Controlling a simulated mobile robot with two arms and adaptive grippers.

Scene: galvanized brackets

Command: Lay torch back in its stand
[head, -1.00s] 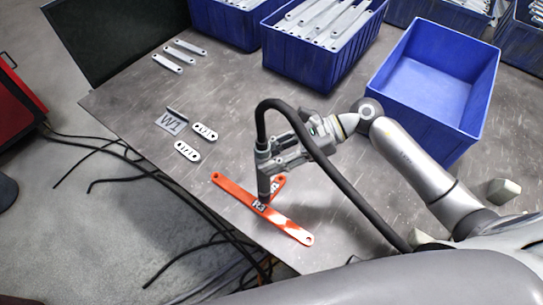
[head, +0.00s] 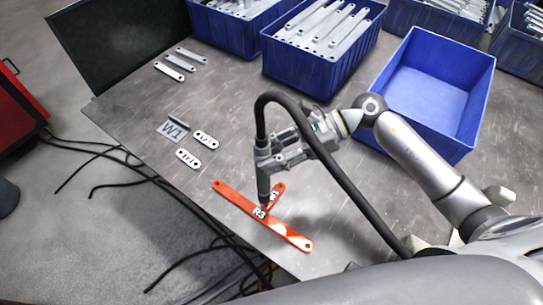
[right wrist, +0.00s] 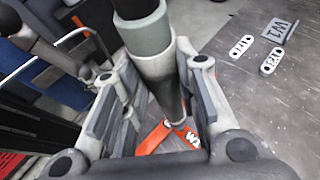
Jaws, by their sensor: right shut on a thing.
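The torch (head: 263,184) has a dark, slim barrel and a thick black hose looping up from its top. My right gripper (head: 268,162) is shut on it and holds it roughly upright, tip down. The tip is over or close to the orange brackets (head: 231,196); I cannot tell whether it touches them. In the right wrist view the torch (right wrist: 160,62) runs between the two fingers toward the orange brackets (right wrist: 150,143). I cannot make out the torch stand in these views. My left gripper is not in view.
A tilted W1 plate (head: 174,130) and two oval grey plates (head: 188,158) lie left on the table. Flat bars (head: 174,75) lie behind them. Blue bins (head: 322,77) line the back; the right one (head: 452,110) looks empty. Cables hang past the table's left edge.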

